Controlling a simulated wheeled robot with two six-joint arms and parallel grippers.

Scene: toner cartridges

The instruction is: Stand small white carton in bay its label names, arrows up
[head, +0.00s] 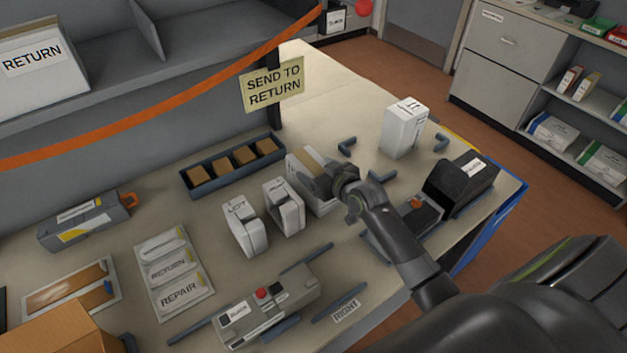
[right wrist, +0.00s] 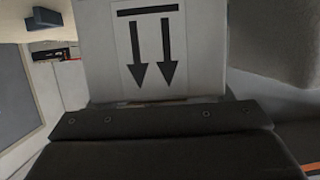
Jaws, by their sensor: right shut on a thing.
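My right gripper (head: 332,183) is at the middle of the bench, shut on a white carton (head: 303,176) with a brown strip on top. The gripper and arm hide part of it. In the right wrist view the white carton (right wrist: 155,45) fills the middle, with two black arrows under a bar. The arrows point toward the bottom of that picture, toward the dark gripper (right wrist: 165,120). Two white label-bearing boxes (head: 241,226) (head: 283,207) stand to the left of the held carton. I cannot tell whether the carton touches the bench. My left gripper is not in view.
A taller white carton (head: 404,128) stands among dark corner brackets (head: 383,177). A black device (head: 460,182) is at the right edge. A dark tray (head: 233,166) holds several brown blocks. A label card (head: 175,272) reads RETURN and REPAIR. A grey device (head: 268,308) lies in front.

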